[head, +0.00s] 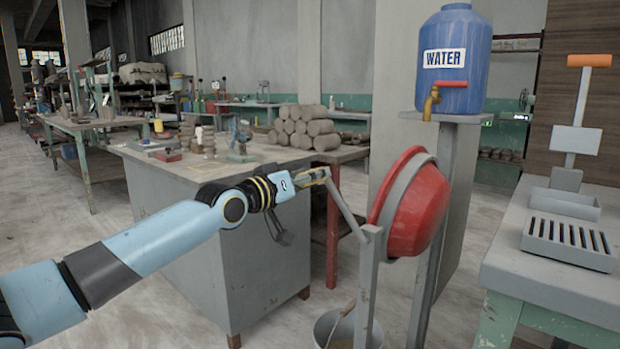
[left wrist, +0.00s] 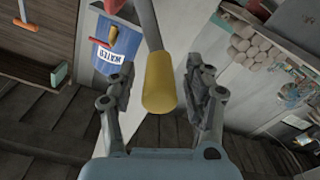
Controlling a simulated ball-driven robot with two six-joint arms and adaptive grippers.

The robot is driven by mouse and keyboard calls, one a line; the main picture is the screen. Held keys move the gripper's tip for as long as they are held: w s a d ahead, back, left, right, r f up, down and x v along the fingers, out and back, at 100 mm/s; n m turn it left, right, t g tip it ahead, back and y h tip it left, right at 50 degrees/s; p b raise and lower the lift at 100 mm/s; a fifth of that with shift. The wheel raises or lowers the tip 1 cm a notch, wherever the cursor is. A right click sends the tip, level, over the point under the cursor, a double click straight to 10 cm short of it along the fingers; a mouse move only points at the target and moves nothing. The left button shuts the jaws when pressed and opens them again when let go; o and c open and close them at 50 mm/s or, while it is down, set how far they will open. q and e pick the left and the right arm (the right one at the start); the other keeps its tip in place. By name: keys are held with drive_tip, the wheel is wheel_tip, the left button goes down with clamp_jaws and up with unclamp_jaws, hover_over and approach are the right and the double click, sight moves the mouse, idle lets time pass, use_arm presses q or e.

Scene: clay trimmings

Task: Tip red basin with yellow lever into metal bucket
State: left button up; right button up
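The red basin (head: 417,208) hangs on a grey stand, with a grey band around it, tilted on its side. Its inside is hidden. Its grey lever (head: 347,212) runs up and left to my left gripper (head: 318,177). In the left wrist view the yellow lever grip (left wrist: 158,84) lies between the two fingers of my left gripper (left wrist: 159,70), which are open with gaps on both sides. The metal bucket (head: 329,322) stands on the floor below the basin, partly behind the stand post and cut off by the bottom edge. My right gripper is not in view.
A blue water tank (head: 455,75) with a tap stands on a post behind the basin. A grey workbench (head: 245,225) bearing clay rolls (head: 305,128) is behind my left arm. A table with a slotted tray (head: 570,240) stands at the right.

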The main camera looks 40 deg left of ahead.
use_arm(q)
drive_tip(key=shift+r, duration=0.2)
wheel_tip(320, 180, up, 10)
drive_tip(key=shift+f, duration=0.15)
drive_tip(key=shift+f, duration=0.1)
idle(3.0)
